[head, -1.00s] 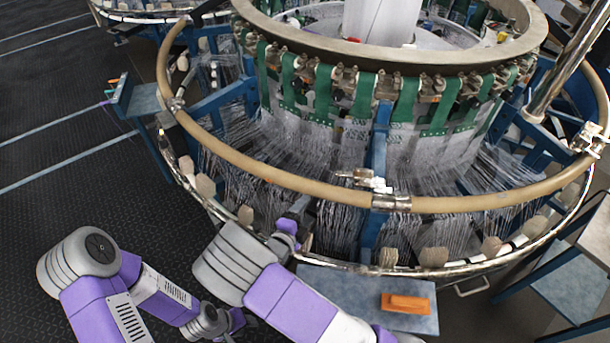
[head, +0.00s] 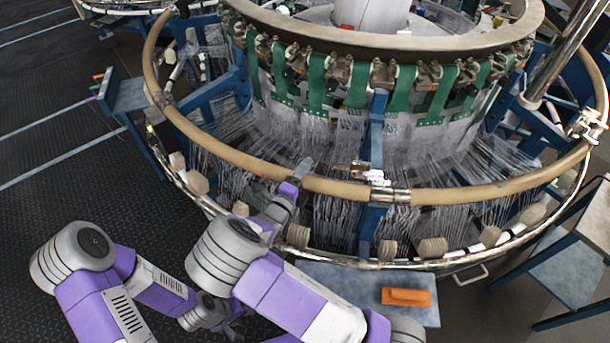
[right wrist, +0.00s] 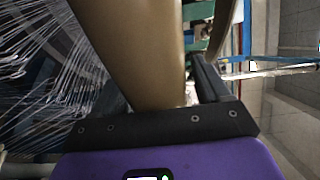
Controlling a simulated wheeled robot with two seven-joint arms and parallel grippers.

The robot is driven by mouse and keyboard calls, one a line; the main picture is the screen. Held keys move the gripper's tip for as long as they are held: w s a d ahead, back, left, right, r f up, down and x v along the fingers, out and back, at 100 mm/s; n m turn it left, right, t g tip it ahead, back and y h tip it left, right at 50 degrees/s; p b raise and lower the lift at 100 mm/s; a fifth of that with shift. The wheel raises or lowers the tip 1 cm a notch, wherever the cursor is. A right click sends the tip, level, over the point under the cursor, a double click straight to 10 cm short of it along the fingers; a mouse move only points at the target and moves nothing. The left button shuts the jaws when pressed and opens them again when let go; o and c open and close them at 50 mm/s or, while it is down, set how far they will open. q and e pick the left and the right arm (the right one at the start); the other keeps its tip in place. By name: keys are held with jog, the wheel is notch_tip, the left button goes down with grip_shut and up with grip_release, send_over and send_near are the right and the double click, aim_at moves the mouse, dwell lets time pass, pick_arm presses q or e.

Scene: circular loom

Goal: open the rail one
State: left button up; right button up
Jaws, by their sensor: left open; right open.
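The rail is a tan tubular ring (head: 240,160) around the circular loom. A metal joint with a small latch (head: 375,182) sits on its front. My right gripper (head: 301,170) is at the front of the rail, left of that joint. In the right wrist view the rail (right wrist: 135,45) runs between the open dark fingers (right wrist: 155,95). I cannot tell whether they touch it. My left gripper (head: 232,328) is low at the bottom of the head view, away from the rail and partly hidden by my right arm.
White threads (head: 330,220) hang inside the rail. A lower metal ring with several beige blocks (head: 432,248) runs below it. A blue-grey step (head: 350,290) bears an orange object (head: 406,297). A metal post (head: 560,55) stands at the right. Dark floor (head: 60,150) is clear at left.

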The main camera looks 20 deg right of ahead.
jog(key=c, duration=1.4)
pick_arm(q)
notch_tip(320, 180, up, 26)
jog(key=p, duration=2.6)
jog(key=shift+r+p, duration=0.25)
jog(key=shift+p, duration=0.05)
pick_arm(e)
jog(key=w+a+r+n, duration=0.1)
jog(key=w+r+n, duration=0.1)
jog(key=r, duration=0.9)
jog(key=w+a+r+n+g, duration=0.1)
jog(key=w+r, duration=0.3)
jog(key=r, duration=0.7)
jog(key=w+a+r+n+g, duration=0.1)
jog(key=w+r, duration=0.3)
jog(key=r, duration=0.8)
jog(key=shift+a+n+y, duration=0.4)
jog(key=shift+a+n, duration=0.05)
jog(key=shift+n, duration=0.45)
pick_arm(q)
jog(key=shift+c, duration=0.3)
